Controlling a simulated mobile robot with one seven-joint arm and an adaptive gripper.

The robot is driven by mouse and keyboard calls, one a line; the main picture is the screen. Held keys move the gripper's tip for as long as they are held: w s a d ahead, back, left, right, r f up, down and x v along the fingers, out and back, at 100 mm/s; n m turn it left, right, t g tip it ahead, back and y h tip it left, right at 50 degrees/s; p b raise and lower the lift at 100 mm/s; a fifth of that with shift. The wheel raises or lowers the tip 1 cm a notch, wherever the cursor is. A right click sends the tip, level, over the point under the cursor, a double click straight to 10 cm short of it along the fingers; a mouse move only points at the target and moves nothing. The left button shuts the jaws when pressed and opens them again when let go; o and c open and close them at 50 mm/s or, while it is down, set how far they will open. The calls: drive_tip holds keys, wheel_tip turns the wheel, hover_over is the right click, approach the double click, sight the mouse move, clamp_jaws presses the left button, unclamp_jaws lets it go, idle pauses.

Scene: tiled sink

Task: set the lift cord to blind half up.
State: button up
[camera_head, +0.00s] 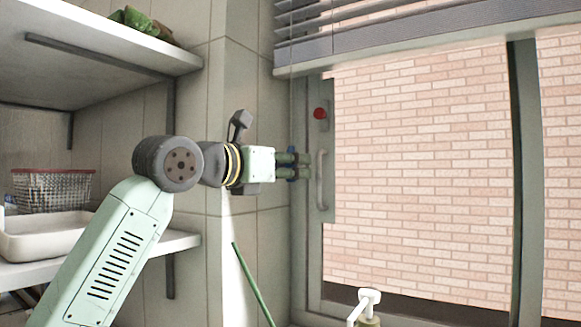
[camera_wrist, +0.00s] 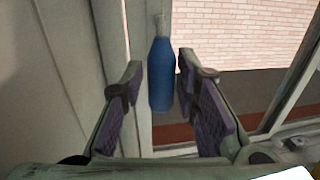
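The lift cord (camera_head: 291,105) hangs as a thin line from the slatted blind (camera_head: 345,42), whose slats and bottom rail show at the top of the window. A blue cord handle (camera_wrist: 160,72) hangs upright in the wrist view, and a little blue shows by my fingers in the head view. My gripper (camera_head: 301,165) points right toward the window frame. In the wrist view my gripper (camera_wrist: 160,88) is open, with one finger on each side of the handle. Gaps show beside the handle; its depth between the fingers is hard to judge.
A window handle (camera_head: 321,180) and a red round knob (camera_head: 320,113) are on the frame just beyond my gripper. A white tap (camera_head: 368,300) stands below. Shelves with a wire basket (camera_head: 55,188) and a white tub (camera_head: 45,237) are at left.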

drive_tip(key=shift+o, duration=0.9)
drive_tip(key=v, duration=1.2)
